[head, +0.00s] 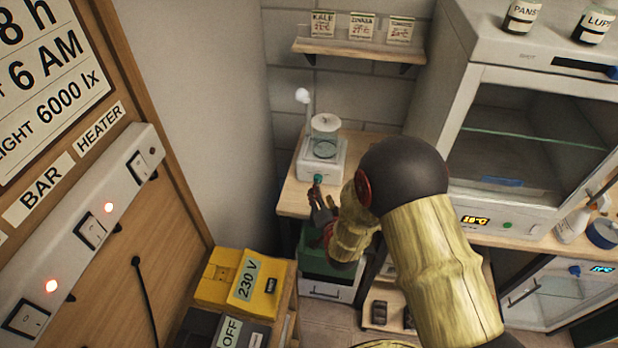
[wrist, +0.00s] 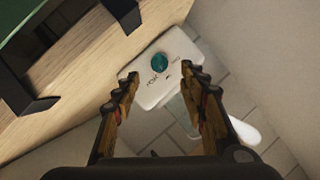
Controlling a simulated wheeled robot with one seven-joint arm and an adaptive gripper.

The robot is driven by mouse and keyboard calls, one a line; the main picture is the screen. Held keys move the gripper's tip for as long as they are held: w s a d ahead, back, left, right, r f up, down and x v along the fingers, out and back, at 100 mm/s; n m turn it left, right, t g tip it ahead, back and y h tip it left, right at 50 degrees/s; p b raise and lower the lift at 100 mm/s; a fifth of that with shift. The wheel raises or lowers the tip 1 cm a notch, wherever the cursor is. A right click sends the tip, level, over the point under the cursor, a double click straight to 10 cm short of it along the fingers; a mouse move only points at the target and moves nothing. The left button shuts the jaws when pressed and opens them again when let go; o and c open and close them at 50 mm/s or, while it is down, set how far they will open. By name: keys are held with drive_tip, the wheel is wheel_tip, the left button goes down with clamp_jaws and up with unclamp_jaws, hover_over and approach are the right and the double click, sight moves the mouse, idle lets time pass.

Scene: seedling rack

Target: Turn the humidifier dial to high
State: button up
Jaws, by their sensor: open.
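The humidifier (head: 321,154) is a white box with a clear tank on top, standing on a small wooden table. Its teal dial (head: 318,179) is on the front face. In the wrist view the dial (wrist: 160,62) shows on the humidifier's white face (wrist: 152,92), with small dark marks beside it that are too small to read surely. My gripper (head: 322,200) is just in front of and below the dial in the head view. In the wrist view my gripper (wrist: 161,82) is open, with the dial beyond and between its fingertips, apart from them. Nothing is held.
The wooden table (head: 293,197) holds the humidifier. A shelf (head: 357,51) with seed packets hangs above. A white cabinet (head: 449,130) stands to the right. A yellow case (head: 222,278) sits lower left, and a switch panel (head: 75,240) is at far left.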

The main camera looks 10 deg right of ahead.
sight(319, 182)
drive_tip(key=shift+w+d, duration=0.2)
drive_tip(key=b+x, duration=0.1)
drive_tip(key=x, duration=0.6)
drive_tip(key=shift+w, duration=0.2)
drive_tip(key=shift+c, duration=1.1)
drive_tip(key=c, duration=0.8)
clamp_jaws()
